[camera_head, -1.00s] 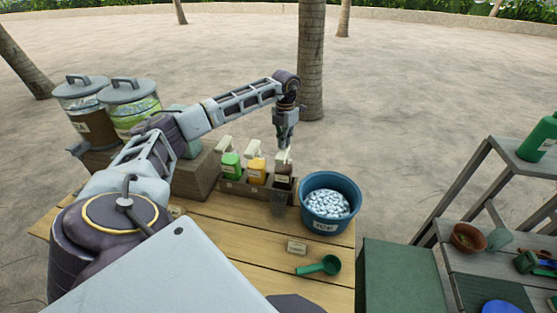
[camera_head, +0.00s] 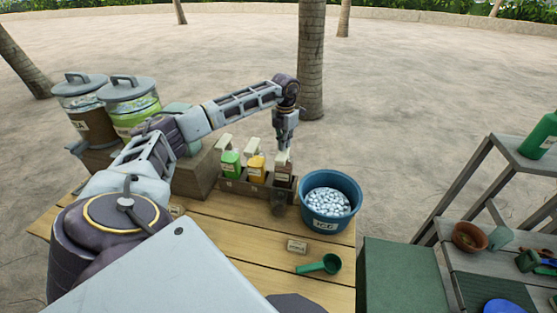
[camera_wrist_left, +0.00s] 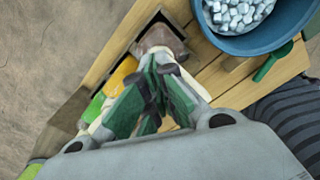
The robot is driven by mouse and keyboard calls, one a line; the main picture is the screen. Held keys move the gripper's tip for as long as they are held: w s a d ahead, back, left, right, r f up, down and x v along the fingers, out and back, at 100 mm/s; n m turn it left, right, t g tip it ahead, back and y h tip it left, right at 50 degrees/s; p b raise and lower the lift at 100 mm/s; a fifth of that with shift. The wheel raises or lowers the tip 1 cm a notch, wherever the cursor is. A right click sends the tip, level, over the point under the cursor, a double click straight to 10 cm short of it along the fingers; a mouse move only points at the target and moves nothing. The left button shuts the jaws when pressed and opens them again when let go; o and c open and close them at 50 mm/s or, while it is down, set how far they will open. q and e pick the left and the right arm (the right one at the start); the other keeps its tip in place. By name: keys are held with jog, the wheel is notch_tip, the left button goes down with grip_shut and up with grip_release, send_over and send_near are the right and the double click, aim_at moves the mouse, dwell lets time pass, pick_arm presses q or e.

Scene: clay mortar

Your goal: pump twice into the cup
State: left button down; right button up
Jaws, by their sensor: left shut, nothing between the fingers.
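Three pump bottles stand in a wooden rack (camera_head: 230,186): a green one (camera_head: 230,164), an orange one (camera_head: 256,169) and a dark brown one (camera_head: 284,178). My left gripper (camera_head: 284,150) is shut and empty, pointing down at the pale pump head of the brown bottle, seemingly touching it. In the left wrist view the closed green-padded fingers (camera_wrist_left: 160,82) cover much of that pump. My right gripper is not in view.
A blue ice bucket (camera_head: 330,215) stands close right of the rack. A green scoop (camera_head: 320,265) and a small label block (camera_head: 297,246) lie on the wooden table (camera_head: 235,235). Two lidded jars (camera_head: 130,104) stand at the left. A shelf (camera_head: 470,262) is at the right.

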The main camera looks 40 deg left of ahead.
pick_arm(q)
jog(key=shift+r, duration=0.1)
dwell(0.3)
jog(key=shift+r+p, duration=1.5)
jog(key=shift+r, duration=0.3)
jog(key=shift+f+b, duration=0.95)
jog(key=shift+f, duration=1.1)
jog(key=shift+r, duration=0.2)
jog(key=shift+r+p, duration=0.35)
jog(key=shift+p, duration=0.05)
jog(key=shift+r+p, duration=1)
jog(key=shift+r, duration=0.5)
